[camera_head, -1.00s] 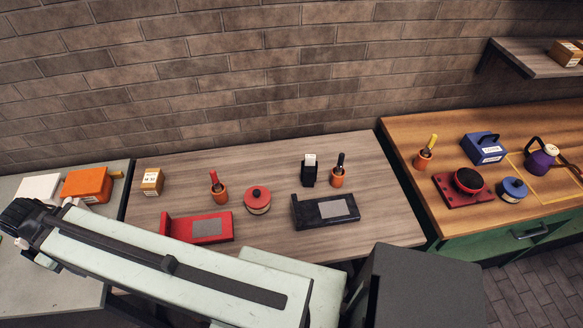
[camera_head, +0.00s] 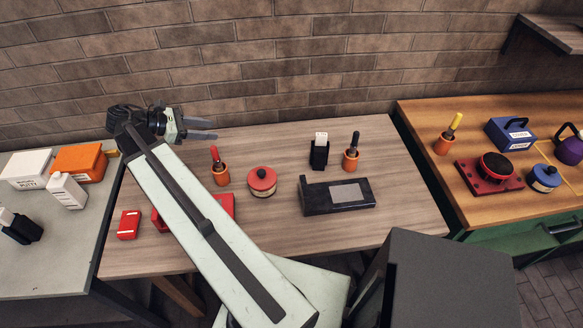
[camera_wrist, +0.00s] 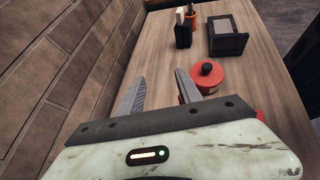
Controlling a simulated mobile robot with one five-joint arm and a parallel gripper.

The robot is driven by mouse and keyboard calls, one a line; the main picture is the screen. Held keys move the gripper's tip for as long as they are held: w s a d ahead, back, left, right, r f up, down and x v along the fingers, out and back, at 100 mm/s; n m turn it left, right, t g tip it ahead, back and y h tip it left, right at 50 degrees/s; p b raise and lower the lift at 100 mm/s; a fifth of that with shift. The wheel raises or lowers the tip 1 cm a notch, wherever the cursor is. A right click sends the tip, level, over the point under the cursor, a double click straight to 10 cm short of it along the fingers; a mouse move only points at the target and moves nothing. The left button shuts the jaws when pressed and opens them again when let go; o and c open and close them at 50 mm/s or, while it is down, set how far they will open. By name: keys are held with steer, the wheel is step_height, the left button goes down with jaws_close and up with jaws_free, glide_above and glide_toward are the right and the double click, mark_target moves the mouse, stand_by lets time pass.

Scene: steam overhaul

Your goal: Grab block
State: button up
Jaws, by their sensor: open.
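The tan block with a pale label, seen earlier at the left back of the wooden table (camera_head: 400,215), does not show now. My arm covers that spot in the head view, and the wrist view does not show the block. A black upright block with a white top (camera_head: 319,152) stands at the back of the table; it also shows in the wrist view (camera_wrist: 182,36). My gripper (camera_head: 207,129) is open and empty at the table's left back, near the brick wall, its fingers pointing right. In the wrist view the spread fingers (camera_wrist: 158,88) have only bare tabletop and wall between them.
A red lidded pot (camera_head: 262,182) and orange cups with a red-handled tool (camera_head: 221,172) and a dark-handled tool (camera_head: 351,158) stand right of my gripper. A black tray-like fixture (camera_head: 337,195) is nearer. A red box (camera_head: 129,224) lies at the left front.

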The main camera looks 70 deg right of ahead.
steer(key=s+d+f+m+g+y+b, duration=0.1)
steer(key=s+d+f+g+b, duration=0.15)
steer(key=s+d, duration=0.35)
steer(key=s+d+f+m+g+y+b, duration=0.1)
steer(key=s+d+f+m+b, duration=0.15)
steer(key=s+d, duration=0.45)
steer(key=m+g+y+b, duration=0.2)
steer(key=y+b, duration=0.1)
glide_toward(320, 145)
step_height(320, 145, up, 2)
steer(key=s+d, duration=0.1)
steer(key=s, duration=0.1)
steer(key=shift+n, duration=0.25)
steer(key=b+x, duration=0.2)
steer(key=x, duration=0.6)
steer(key=shift+d+b, duration=0.15)
steer(key=shift+b, duration=0.2)
steer(key=shift+w, duration=0.1)
jaws_close()
